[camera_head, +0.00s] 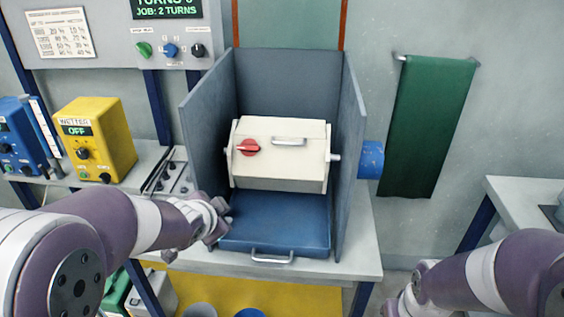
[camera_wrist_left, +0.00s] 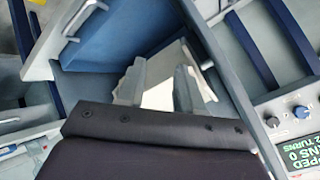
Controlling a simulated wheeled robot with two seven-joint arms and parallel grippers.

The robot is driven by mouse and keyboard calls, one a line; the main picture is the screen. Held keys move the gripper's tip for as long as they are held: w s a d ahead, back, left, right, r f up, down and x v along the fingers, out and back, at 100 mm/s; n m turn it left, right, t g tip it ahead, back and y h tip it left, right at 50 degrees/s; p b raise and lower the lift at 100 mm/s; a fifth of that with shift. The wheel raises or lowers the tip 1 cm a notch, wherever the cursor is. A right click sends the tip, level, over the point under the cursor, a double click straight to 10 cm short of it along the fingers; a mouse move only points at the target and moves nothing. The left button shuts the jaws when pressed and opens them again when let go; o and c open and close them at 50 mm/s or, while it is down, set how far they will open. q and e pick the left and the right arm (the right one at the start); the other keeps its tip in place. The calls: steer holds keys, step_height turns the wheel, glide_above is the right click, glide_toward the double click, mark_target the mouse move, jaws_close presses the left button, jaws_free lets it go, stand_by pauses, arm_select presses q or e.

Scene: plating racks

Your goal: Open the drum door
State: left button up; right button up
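The cream drum (camera_head: 280,170) sits on a horizontal axle inside a grey open-front housing. A silver handle (camera_head: 289,141) is on its upper face, and a red knob (camera_head: 249,147) is at its left. The drum door looks shut; its seams are hard to make out. My left gripper (camera_head: 219,222) is at the housing's lower left front, below and left of the drum, apart from the knob and handle. The left wrist view shows its two fingers (camera_wrist_left: 159,88) spread, with a pale surface behind them. My right gripper (camera_head: 398,306) is low at the bottom edge, partly cut off.
A blue tray (camera_head: 275,222) with a front handle lies under the drum. Grey side walls (camera_head: 210,115) flank the drum. A yellow wetter box (camera_head: 95,140) stands left, and a control panel (camera_head: 170,52) hangs above it. A green towel (camera_head: 430,125) hangs at right.

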arm_select(q)
steer(key=w+d+r+m+t+h+b, duration=0.1)
steer(key=w+d+r+m+t+h, duration=0.3)
steer(key=m, duration=0.3)
steer(key=m+h, duration=0.2)
steer(key=m, duration=0.3)
glide_toward(287, 144)
steer(key=shift+t, duration=0.4)
steer(key=x, duration=0.8)
steer(key=shift+f, duration=0.35)
arm_select(e)
steer(key=shift+d+f, duration=0.2)
steer(key=shift+f, duration=0.75)
arm_select(q)
steer(key=shift+s, duration=0.1)
jaws_close()
